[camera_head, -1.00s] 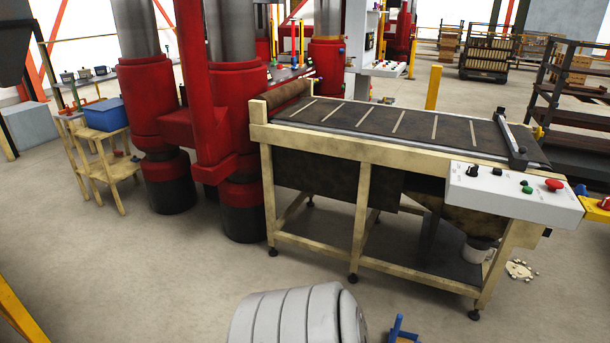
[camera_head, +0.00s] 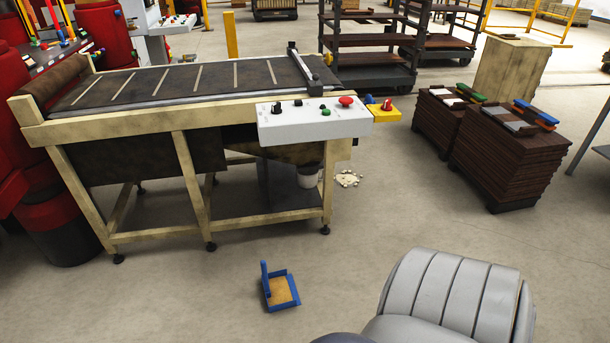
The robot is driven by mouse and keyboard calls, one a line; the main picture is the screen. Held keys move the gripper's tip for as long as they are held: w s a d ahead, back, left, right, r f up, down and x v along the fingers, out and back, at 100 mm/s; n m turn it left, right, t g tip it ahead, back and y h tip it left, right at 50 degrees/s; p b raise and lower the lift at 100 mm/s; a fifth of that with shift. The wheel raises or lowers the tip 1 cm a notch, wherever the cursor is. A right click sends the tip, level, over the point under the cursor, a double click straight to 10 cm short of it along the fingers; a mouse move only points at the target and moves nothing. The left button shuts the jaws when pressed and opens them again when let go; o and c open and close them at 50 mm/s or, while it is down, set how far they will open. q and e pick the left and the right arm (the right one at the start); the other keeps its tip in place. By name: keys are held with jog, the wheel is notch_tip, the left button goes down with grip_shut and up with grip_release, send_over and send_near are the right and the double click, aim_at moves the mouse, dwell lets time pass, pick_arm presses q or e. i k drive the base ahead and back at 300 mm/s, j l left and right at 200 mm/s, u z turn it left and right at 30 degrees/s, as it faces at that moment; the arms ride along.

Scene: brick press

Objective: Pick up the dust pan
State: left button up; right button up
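A blue dust pan (camera_head: 281,291) with a tan inner face lies on the concrete floor, below the middle of the picture. Its short blue upright part stands at its left side. It lies in front of the conveyor table, apart from the table's legs, with nothing touching it. Neither of my grippers shows in the head view.
The conveyor table (camera_head: 190,119) with a white control box (camera_head: 312,119) stands behind the pan. Pale crumbs (camera_head: 347,179) lie near its right leg. Two dark brick stacks (camera_head: 507,160) (camera_head: 437,118) stand at the right. The floor around the pan is clear.

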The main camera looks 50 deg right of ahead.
aim_at(280, 288)
jog(key=z, duration=1.45)
